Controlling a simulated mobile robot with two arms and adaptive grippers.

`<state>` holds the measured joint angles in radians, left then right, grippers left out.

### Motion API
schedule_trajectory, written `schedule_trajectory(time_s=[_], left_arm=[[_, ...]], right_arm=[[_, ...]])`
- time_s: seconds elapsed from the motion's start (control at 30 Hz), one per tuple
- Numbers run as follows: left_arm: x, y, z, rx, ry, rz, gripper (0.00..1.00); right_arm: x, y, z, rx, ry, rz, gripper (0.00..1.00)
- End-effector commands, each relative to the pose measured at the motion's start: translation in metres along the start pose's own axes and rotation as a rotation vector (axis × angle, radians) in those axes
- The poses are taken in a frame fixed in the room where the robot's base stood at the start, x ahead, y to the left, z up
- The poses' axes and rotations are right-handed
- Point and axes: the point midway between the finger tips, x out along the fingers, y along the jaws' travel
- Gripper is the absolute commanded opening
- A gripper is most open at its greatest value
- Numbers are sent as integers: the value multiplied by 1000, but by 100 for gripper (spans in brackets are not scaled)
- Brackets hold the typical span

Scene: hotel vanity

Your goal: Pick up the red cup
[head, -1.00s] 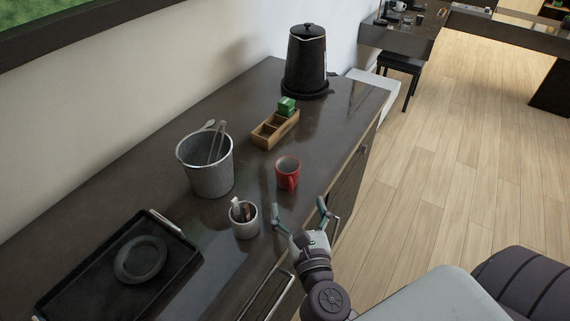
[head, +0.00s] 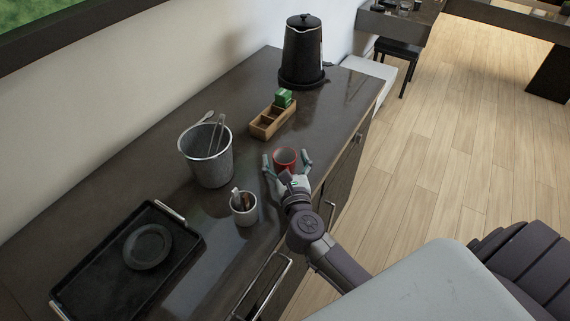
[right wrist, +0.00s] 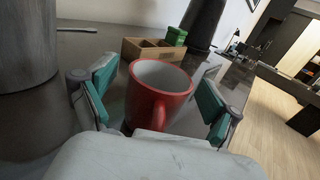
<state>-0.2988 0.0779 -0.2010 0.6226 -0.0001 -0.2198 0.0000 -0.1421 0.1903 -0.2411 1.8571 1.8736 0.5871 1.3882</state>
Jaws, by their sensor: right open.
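The red cup (head: 285,157) stands upright on the dark counter (head: 330,108), with a pale inside. My right gripper (head: 286,163) is open at the cup, with one finger on each side of it. In the right wrist view the cup (right wrist: 158,92) sits between the two green finger pads, its handle facing my palm. A gap shows between the cup and each pad in that view. The cup's lower part is partly hidden by the gripper. My left gripper is not in view.
A wooden box (head: 264,127) and black kettle (head: 301,55) stand behind. A black tray (head: 185,262) lies front left.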

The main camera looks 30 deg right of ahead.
Motion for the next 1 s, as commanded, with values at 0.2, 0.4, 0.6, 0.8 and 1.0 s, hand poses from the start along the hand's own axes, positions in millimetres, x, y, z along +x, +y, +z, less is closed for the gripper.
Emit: schedule_trajectory(time_s=[0.2, 0.4, 0.6, 0.8, 1.0], left_arm=[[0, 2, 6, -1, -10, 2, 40], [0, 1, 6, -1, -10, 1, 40], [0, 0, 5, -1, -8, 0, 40], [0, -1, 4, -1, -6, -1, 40], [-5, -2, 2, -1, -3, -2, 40]], right_arm=[[0, 0, 0, 0, 0, 0, 78], [-1, 0, 0, 0, 0, 0, 44], [-1, 0, 0, 0, -1, 0, 22], [-1, 0, 2, 0, -2, 0, 21], [0, 0, 18, 1, -4, 0, 21]])
